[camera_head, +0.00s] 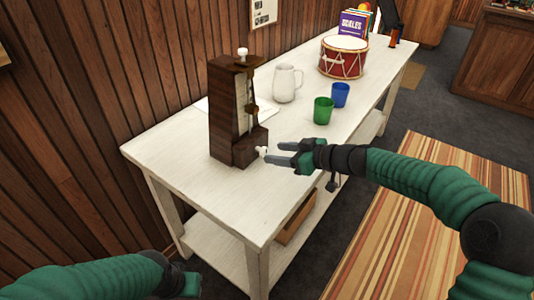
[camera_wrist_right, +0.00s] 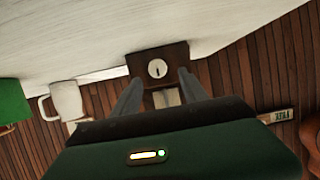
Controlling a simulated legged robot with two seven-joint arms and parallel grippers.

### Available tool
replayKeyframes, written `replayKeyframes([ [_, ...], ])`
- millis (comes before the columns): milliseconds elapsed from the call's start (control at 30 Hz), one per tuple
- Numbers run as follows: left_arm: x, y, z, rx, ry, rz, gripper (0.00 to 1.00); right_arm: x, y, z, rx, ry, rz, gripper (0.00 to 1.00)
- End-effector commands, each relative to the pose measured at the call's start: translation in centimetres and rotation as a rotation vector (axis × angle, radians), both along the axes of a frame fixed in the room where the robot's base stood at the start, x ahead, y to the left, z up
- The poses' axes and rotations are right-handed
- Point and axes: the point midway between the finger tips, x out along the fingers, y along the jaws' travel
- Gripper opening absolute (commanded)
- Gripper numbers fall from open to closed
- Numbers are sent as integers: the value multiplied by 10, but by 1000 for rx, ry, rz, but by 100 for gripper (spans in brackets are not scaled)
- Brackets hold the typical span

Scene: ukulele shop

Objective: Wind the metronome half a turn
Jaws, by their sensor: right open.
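The metronome (camera_head: 222,115) is a tall dark brown wooden case standing upright on the white table. A small pale winding knob (camera_head: 262,151) sticks out low on its right side. In the wrist view the knob (camera_wrist_right: 156,68) is a round white disc with a dark slot, on the brown case (camera_wrist_right: 176,52). My right gripper (camera_head: 273,153) is open and faces the knob. In the wrist view its fingers (camera_wrist_right: 159,78) stand on either side of the knob's line, with no clear contact. My left gripper (camera_head: 187,284) is low at the bottom left, away from the table top; its jaws are unclear.
On the white table (camera_head: 290,185), a white pitcher (camera_head: 286,83), a green cup (camera_head: 323,110) and a blue cup (camera_head: 340,95) stand behind my right gripper. A red drum (camera_head: 343,57) and books (camera_head: 354,24) are farther back. A wooden wall (camera_head: 120,60) borders the left.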

Motion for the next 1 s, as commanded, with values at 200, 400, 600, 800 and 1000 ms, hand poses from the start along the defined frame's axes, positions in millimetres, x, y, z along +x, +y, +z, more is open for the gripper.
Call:
replayKeyframes([
  [200,0,0,1,0,0,0,36,23,31,-16,1,2,0,51],
  [400,0,0,1,0,0,-1,36,28,38,-20,-1,1,-2,51],
  [600,0,0,1,0,0,-1,36,28,38,-20,-1,1,-2,47],
  [800,0,0,1,0,0,-1,36,28,37,-20,-1,1,-2,21],
  [1000,0,0,1,0,0,-1,36,28,37,-20,-1,1,-2,0],
])
